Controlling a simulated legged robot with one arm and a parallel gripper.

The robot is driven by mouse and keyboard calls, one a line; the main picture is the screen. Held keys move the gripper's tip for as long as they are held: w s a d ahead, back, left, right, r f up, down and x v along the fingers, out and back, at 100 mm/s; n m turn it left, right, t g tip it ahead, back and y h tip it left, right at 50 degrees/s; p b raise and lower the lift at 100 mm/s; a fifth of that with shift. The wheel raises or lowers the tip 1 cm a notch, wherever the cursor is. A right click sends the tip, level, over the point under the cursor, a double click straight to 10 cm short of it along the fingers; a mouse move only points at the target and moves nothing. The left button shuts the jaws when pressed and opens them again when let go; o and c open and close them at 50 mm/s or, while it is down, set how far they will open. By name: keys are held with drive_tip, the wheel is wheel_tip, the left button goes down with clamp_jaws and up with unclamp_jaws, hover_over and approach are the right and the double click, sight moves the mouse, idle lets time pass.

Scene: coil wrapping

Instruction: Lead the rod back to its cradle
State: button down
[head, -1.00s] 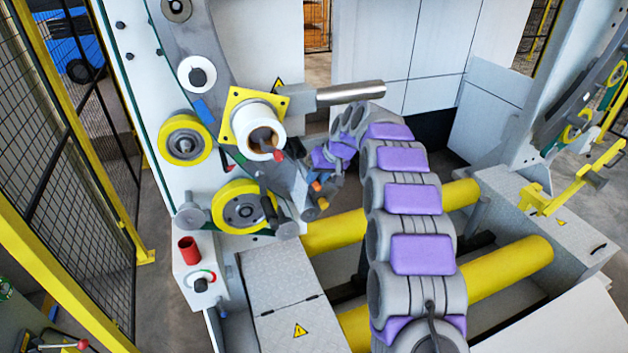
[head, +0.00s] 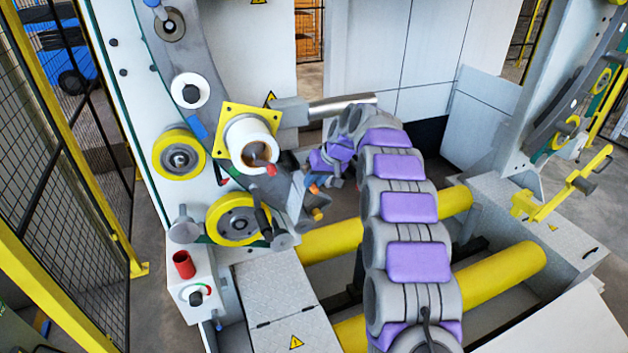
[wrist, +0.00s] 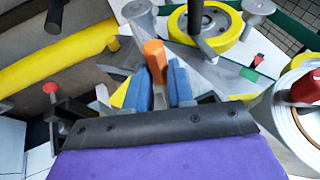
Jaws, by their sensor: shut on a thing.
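In the head view, my gripper (head: 311,188) is small and partly hidden, right of the white roll and below the metal bar. I cannot tell the cradle apart for certain in either view.
The yellow wheel (head: 237,219) with its black handle (head: 262,211) is left of my gripper. The white roll (head: 250,142) on a yellow plate is above left. A metal bar (head: 342,107) juts out above. Yellow tubes (head: 330,242) run below.

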drive_tip(key=shift+r+p, duration=2.3)
drive_tip(key=shift+r, duration=1.8)
drive_tip(key=shift+a, duration=0.1)
drive_tip(key=shift+s+a, duration=0.35)
drive_tip(key=shift+a, duration=0.5)
drive_tip(key=shift+s+a, duration=0.35)
drive_tip(key=shift+a, duration=0.5)
drive_tip(key=shift+f, duration=0.15)
wheel_tip(320, 180, down, 3)
drive_tip(key=shift+r+b, duration=0.1)
drive_tip(key=shift+b, duration=0.7)
